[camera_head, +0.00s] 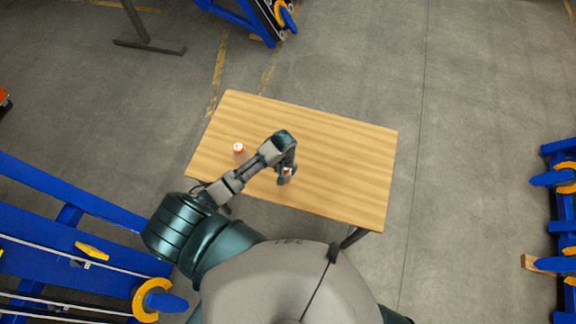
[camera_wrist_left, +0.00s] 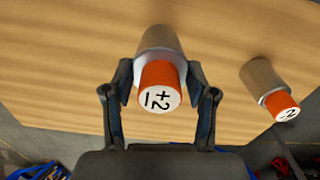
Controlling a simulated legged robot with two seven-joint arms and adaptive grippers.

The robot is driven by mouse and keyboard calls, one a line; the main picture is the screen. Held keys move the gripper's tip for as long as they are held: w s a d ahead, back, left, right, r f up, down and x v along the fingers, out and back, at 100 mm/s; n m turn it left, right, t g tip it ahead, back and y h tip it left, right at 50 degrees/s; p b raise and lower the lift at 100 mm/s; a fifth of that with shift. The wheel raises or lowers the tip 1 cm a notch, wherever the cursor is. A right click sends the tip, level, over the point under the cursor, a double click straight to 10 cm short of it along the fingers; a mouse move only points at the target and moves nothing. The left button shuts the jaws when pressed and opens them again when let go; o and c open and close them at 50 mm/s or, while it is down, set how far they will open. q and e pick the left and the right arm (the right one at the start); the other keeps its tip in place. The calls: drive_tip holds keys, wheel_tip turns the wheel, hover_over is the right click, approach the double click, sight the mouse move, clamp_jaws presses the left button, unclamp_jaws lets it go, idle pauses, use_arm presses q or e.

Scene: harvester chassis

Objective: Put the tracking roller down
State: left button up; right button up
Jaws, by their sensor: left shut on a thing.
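A tracking roller, a grey metal cylinder with an orange-red end and a white face with a black "2" and signs, sits between the fingers of my left gripper (camera_head: 285,178). In the left wrist view this roller (camera_wrist_left: 160,82) is centred, and the gripper (camera_wrist_left: 160,92) is shut on it from both sides. In the head view only a little of the held roller (camera_head: 288,172) shows, over the front part of the wooden table (camera_head: 335,140). I cannot tell whether it touches the tabletop. My right gripper is not in view.
A second similar roller (camera_head: 239,149) stands on the table to the left of my gripper. It also shows at the right in the left wrist view (camera_wrist_left: 265,80). The right half of the tabletop is clear. Blue frames (camera_head: 60,225) stand on the floor around.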

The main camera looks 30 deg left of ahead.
use_arm(q)
drive_tip(key=w, duration=0.2)
drive_tip(key=shift+w+a+f, duration=0.1)
drive_tip(key=shift+w+a, duration=0.1)
drive_tip(key=shift+w, duration=0.15)
drive_tip(key=shift+w+f, duration=0.15)
wheel_tip(320, 180, down, 3)
drive_tip(key=shift+a+f, duration=0.1)
drive_tip(key=shift+f, duration=0.05)
drive_tip(key=o, duration=1.4)
wheel_tip(320, 180, up, 12)
drive_tip(key=shift+r, duration=0.1)
drive_tip(key=shift+s, duration=0.2)
